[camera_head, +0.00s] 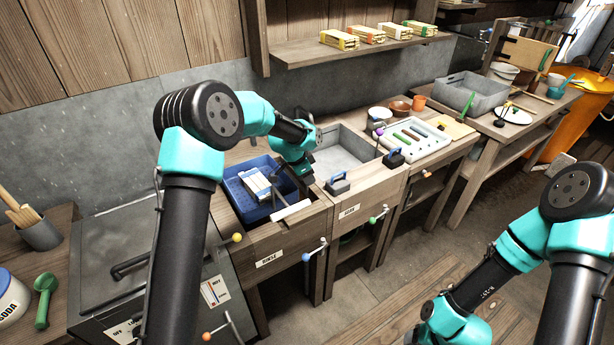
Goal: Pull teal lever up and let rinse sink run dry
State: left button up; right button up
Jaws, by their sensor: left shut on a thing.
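The rinse sink is the wooden unit with a label reading RINSE (269,258). A blue tub (238,196) holding pale flat pieces (257,184) sits in its top. A lever with a blue knob (306,257) is at its front right; a lever with a green knob (372,220) is on the neighbouring unit. I cannot tell which is meant by teal. The water level is hidden. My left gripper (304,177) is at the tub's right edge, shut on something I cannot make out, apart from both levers. My right arm (520,245) is at lower right; its fingertips are not clear.
A white bar (291,210) lies at the tub's front edge. A grey sink (345,150) and a black-handled block (338,184) are to the right. A white tray (414,138) stands beyond. A yellow-knobbed lever (237,238) is on the left.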

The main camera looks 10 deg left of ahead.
pick_arm(q)
grip_shut()
jog(key=shift+w+r, duration=0.1)
jog(key=shift+r, duration=2.2)
jog(key=o, duration=0.7)
grip_release()
jog(key=shift+r, duration=0.1)
jog(key=shift+o, duration=1.3)
jog(key=v, duration=1.7)
jog(key=shift+a, duration=0.15)
